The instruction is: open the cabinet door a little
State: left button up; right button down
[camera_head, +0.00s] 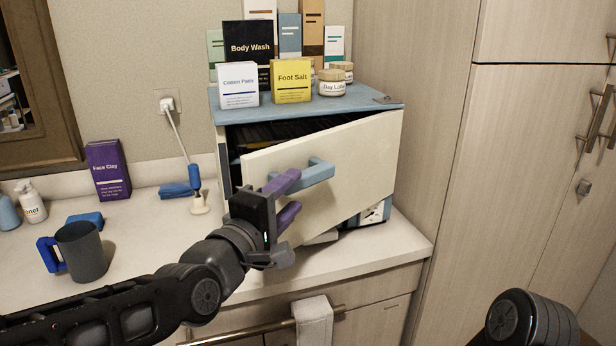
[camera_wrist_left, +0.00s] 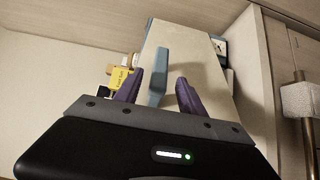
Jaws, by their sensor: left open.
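The small cabinet has a blue top (camera_head: 360,105) and a cream door (camera_head: 352,160), which stands ajar. A dark gap shows along the door's top and left side. A light-blue bar handle (camera_head: 318,173) sits on the door's front; it also shows in the left wrist view (camera_wrist_left: 159,72). My left gripper (camera_head: 292,197) has purple fingers and is open at the handle. In the left wrist view the handle lies between the fingers (camera_wrist_left: 158,90), closer to the left one; I cannot tell if they touch. My right gripper is out of view.
Boxes and jars stand on the cabinet top, including a yellow Foot Salt box (camera_head: 291,82). A grey mug (camera_head: 82,252) and a purple Face Clay box (camera_head: 108,170) stand on the counter (camera_head: 140,225) at left. A towel (camera_head: 313,322) hangs from the front rail. Tall closets (camera_head: 420,110) are at right.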

aim_at(308, 178)
pick_arm(q)
jog(key=p+x, duration=0.1)
jog(key=x, duration=0.6)
jog(key=shift+w+d+p, duration=0.1)
jog(key=shift+p, duration=0.25)
grip_shut()
dwell(1.1)
